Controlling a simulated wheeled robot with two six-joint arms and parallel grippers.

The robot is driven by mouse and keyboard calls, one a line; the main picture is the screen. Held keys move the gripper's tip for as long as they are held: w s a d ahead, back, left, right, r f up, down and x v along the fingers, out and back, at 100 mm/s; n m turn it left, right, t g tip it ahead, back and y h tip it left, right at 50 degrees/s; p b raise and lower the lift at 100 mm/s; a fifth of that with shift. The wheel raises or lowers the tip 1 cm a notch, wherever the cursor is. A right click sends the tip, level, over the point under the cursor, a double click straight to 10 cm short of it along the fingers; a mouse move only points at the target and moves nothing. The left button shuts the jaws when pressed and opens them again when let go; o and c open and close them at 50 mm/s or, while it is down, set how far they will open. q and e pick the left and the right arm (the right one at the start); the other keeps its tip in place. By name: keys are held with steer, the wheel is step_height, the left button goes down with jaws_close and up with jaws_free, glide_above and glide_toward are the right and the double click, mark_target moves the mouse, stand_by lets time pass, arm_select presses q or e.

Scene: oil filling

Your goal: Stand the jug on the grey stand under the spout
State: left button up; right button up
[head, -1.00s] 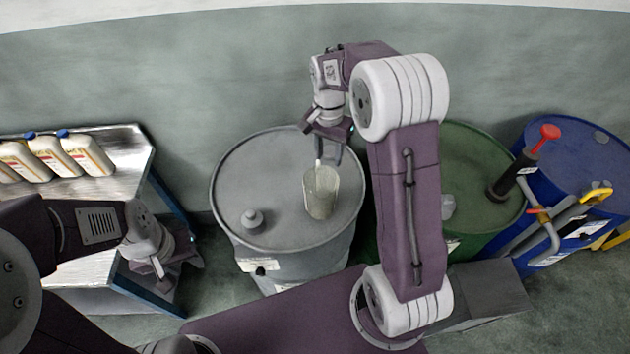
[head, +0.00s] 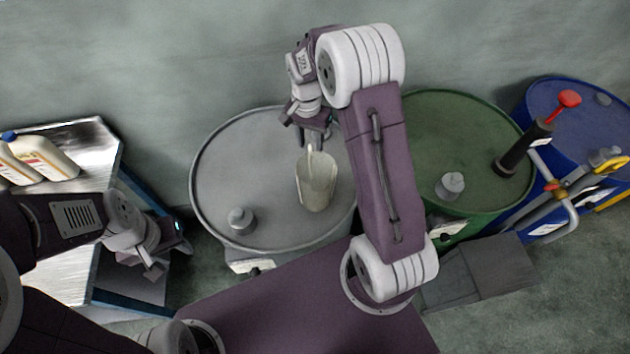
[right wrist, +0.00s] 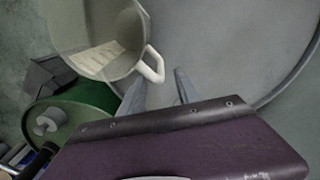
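The jug (head: 317,187) is pale and translucent with a light handle. It appears upright on the grey drum's lid in the head view. It also shows at the top of the right wrist view (right wrist: 95,35). My right gripper (head: 312,140) is at the handle side; its two fingers (right wrist: 160,85) are apart, with the handle just ahead between them, not clamped. My left gripper (head: 168,256) is empty and looks open, beside the metal table. The grey stand (head: 505,262) is a low block in front of the green and blue drums.
The grey drum (head: 215,185) has a small cap (head: 241,220) on its lid. White bottles (head: 48,155) stand on the metal table (head: 95,150).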

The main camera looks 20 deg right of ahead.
steer(key=f, duration=0.4)
steer(key=shift+s+a+f+p, duration=0.1)
steer(key=shift+s+a+p, duration=0.1)
steer(key=shift+p, duration=0.2)
steer(key=shift+w+d+f, duration=0.1)
steer(key=shift+d+f, duration=0.05)
steer(key=shift+f, duration=0.15)
steer(key=shift+r, duration=0.1)
jaws_close()
stand_by(0.6)
